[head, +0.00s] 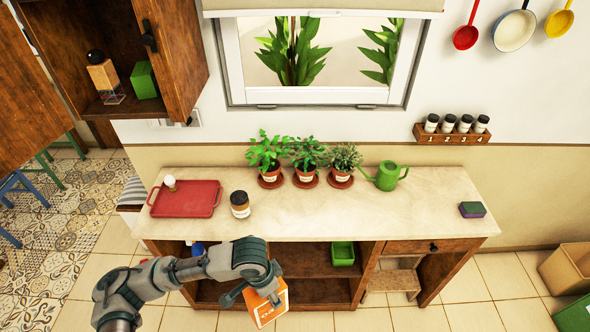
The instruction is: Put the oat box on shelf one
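An orange and white box (266,310), which I take to be the oat box, is tilted in front of the counter's open shelving. My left gripper (256,294) holds it by its upper part, with the fingers around it. The shelving (315,290) under the counter has an upper and a lower level. My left arm hides part of its left side. I cannot read a label that tells which level is shelf one. My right gripper is not in view.
A green bin (342,253) sits on the upper level under the counter. On the countertop (420,215) are a red tray (186,199), a dark-lidded jar (240,204), potted plants (305,158), a green watering can (386,176) and a sponge (472,209). A step stool (395,280) stands right of the shelving.

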